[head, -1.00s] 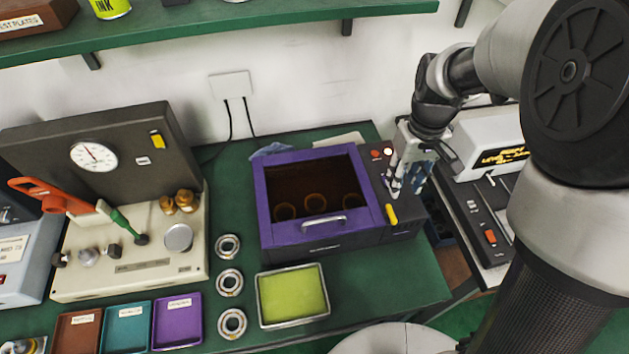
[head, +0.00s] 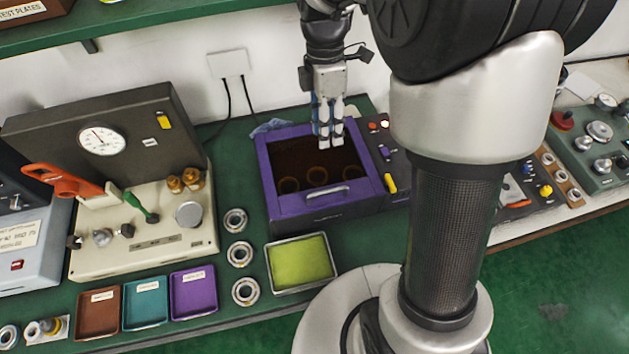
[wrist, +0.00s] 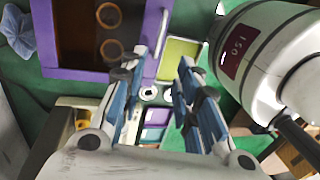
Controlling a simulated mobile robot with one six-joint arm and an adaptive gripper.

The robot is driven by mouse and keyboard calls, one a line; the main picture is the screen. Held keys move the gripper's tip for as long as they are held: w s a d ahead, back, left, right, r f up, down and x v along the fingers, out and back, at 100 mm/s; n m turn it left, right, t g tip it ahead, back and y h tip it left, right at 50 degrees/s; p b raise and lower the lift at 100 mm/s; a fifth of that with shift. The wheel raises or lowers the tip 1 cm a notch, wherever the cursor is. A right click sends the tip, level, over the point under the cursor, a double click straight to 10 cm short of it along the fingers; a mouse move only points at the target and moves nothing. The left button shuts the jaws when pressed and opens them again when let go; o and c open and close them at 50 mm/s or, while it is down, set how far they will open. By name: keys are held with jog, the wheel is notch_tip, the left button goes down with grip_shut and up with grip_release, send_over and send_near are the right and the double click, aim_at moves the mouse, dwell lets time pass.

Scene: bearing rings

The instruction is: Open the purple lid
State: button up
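The purple lid (head: 297,206) is a purple frame around a dark see-through window, on a dark box on the green bench. It is shut, with a silver bar handle (head: 328,194) along its front edge. Rings show dimly through the window. In the wrist view, the lid (wrist: 80,75) is at the upper left, with its handle (wrist: 162,30) near the top middle. My gripper (head: 330,143) points down above the back part of the lid, apart from the handle. In the wrist view its two fingers (wrist: 165,85) are spread with nothing between them.
A control panel with a yellow switch (head: 390,183) adjoins the box's right side. A lime-green tray (head: 301,262) lies in front, with several bearing rings (head: 240,254) to its left. A gauge machine (head: 140,180) stands left. A shelf (head: 150,28) hangs above at the back.

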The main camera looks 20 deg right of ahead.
aim_at(330, 190)
jog(key=s+f+b, duration=0.1)
jog(key=f, duration=0.4)
jog(key=s+f+b, duration=0.1)
jog(key=f+b, duration=0.1)
jog(key=f, duration=0.4)
jog(key=s+f+b, duration=0.1)
jog(key=f+b, duration=0.1)
jog(key=f, duration=0.3)
jog(key=shift+s+d+f, duration=0.1)
jog(key=shift+s+f, duration=0.1)
jog(key=shift+f, duration=0.2)
jog(key=shift+c, duration=0.2)
grip_shut()
